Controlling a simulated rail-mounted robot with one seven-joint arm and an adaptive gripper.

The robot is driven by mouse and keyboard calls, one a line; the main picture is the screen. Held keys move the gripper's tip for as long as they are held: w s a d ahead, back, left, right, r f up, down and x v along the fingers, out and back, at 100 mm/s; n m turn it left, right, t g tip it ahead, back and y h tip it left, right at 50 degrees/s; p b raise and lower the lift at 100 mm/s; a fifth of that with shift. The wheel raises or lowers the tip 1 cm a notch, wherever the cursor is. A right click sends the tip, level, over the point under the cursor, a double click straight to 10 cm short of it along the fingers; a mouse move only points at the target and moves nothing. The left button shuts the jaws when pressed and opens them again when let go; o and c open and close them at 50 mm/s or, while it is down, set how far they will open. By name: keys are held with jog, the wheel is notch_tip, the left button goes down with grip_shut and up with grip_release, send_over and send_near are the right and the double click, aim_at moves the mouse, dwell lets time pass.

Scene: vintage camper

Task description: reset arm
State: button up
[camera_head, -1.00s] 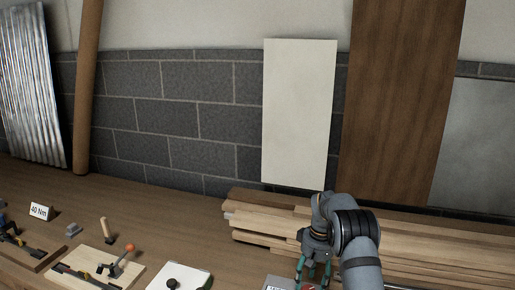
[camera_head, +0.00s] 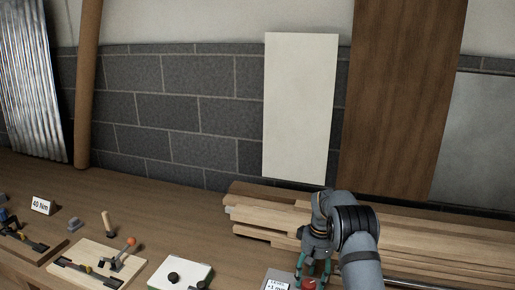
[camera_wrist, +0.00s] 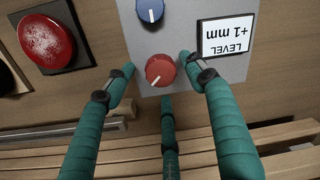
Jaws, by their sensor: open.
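My gripper (camera_wrist: 157,80) has green fingers spread apart, and it is open. In the wrist view its fingertips are around a red knob (camera_wrist: 160,71) on a grey control panel (camera_wrist: 190,30); whether they touch it I cannot tell.
Stacked wooden planks (camera_head: 270,215) lie right behind my gripper. A white box with black knobs (camera_head: 182,276), a wooden board with an orange-tipped lever (camera_head: 97,266) and a "40 Nm" sign (camera_head: 42,206) stand to the left. A white panel (camera_head: 299,110) leans on the wall.

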aim_at(312, 282)
notch_tip(312, 282, up, 9)
notch_tip(312, 282, down, 12)
jog(key=shift+s+r, duration=0.15)
jog(key=shift+r, duration=0.05)
jog(key=shift+r+m, duration=0.2)
jog(key=shift+m, duration=0.5)
jog(key=m, duration=0.3)
jog(key=shift+a+r+m, duration=0.1)
jog(key=shift+m, duration=0.2)
jog(key=m+p, duration=0.2)
jog(key=m, duration=0.2)
jog(key=shift+r+m+t+p, duration=0.1)
jog(key=shift+m+t+p, duration=0.2)
jog(key=m+p, duration=0.4)
jog(key=shift+a+r+m, duration=0.1)
jog(key=shift+r+m, duration=0.05)
jog(key=shift+m, duration=0.15)
jog(key=m+p, duration=0.3)
jog(key=p, duration=0.1)
jog(key=shift+m+h+p, duration=0.3)
jog(key=shift+m+p, duration=0.1)
jog(key=shift+b, duration=0.6)
jog(key=shift+r, duration=0.85)
